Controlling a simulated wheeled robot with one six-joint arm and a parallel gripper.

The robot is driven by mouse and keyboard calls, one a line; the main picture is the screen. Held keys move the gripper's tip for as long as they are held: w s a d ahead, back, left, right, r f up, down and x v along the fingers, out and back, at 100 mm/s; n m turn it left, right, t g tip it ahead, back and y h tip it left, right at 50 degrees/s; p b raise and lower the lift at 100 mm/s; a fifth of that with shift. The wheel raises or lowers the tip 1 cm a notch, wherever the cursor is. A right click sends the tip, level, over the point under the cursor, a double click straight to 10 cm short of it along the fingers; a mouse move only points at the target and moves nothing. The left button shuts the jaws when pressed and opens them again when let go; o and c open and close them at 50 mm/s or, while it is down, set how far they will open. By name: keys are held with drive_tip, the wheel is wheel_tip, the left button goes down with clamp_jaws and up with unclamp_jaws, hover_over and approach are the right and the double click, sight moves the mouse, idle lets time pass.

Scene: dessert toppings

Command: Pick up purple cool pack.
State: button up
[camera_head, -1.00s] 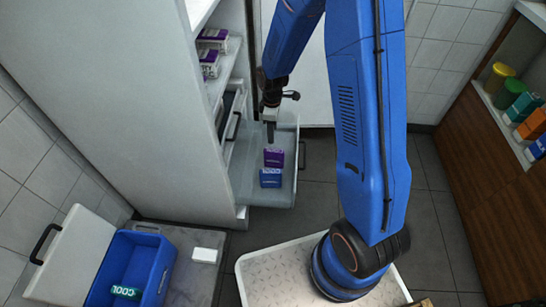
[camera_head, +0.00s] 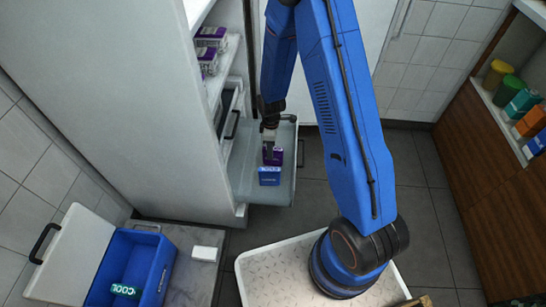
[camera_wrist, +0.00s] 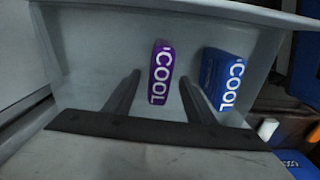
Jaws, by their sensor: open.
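The purple cool pack (camera_wrist: 161,73) stands in the pulled-out drawer (camera_head: 285,139), with "COOL" lettering showing in the wrist view. In the head view the purple pack (camera_head: 273,157) is partly hidden behind my gripper (camera_head: 270,152). My gripper is open and empty of anything seen. In the wrist view its two fingers (camera_wrist: 157,98) point toward the purple pack, which shows between and beyond the tips. I cannot tell whether the fingers touch it. A blue cool pack (camera_head: 269,176) is close beside the purple one; it also shows in the wrist view (camera_wrist: 224,78), beyond the right finger.
Purple-and-white boxes (camera_head: 210,40) sit on the shelf above.

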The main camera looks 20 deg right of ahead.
drive_tip(key=shift+s+d+f, duration=0.1)
drive_tip(key=shift+d+f, duration=0.1)
drive_tip(key=shift+f, duration=1.1)
drive_tip(key=shift+s+d+f, duration=0.1)
drive_tip(key=shift+d+f, duration=0.05)
drive_tip(key=shift+f, duration=1.15)
clamp_jaws()
